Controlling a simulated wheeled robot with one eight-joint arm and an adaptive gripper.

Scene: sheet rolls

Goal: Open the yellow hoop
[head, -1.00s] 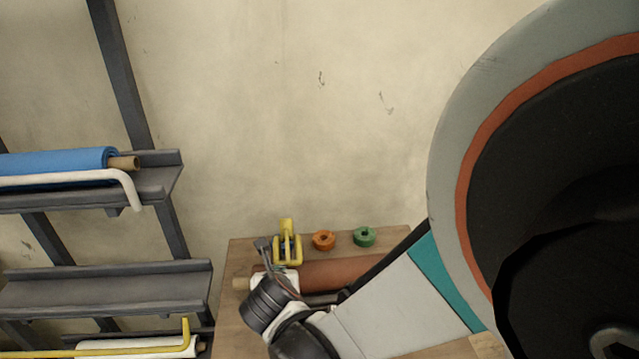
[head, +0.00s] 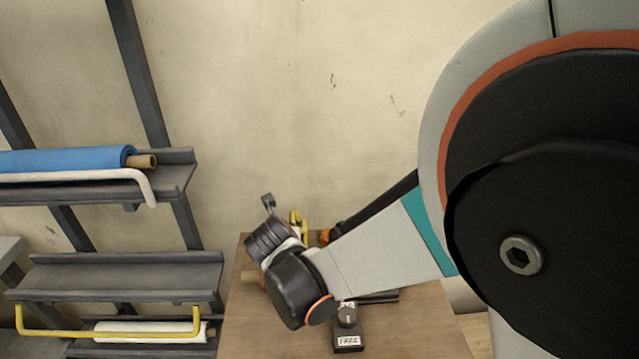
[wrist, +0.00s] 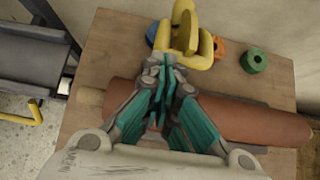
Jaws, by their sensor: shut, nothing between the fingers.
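The yellow hoop (head: 110,338) is a U-shaped bar on the lower part of the rack at left in the head view. Its two ends point up, and its long bar crosses in front of a white roll (head: 150,331). Part of a yellow bar, apparently this hoop, shows at the left edge of the wrist view (wrist: 22,119). My gripper (wrist: 168,72) is shut and empty above the table, to the right of the hoop and apart from it. In the head view my wrist hides its fingers.
A brown roll (wrist: 265,124) lies on the wooden table (wrist: 110,50) below my gripper. A yellow tool (wrist: 187,42), an orange ring (wrist: 224,46) and a green ring (wrist: 254,61) stand behind it. A blue roll (head: 65,161) rests above, behind a white hoop (head: 150,187). A black FREE box (head: 347,330) sits in front.

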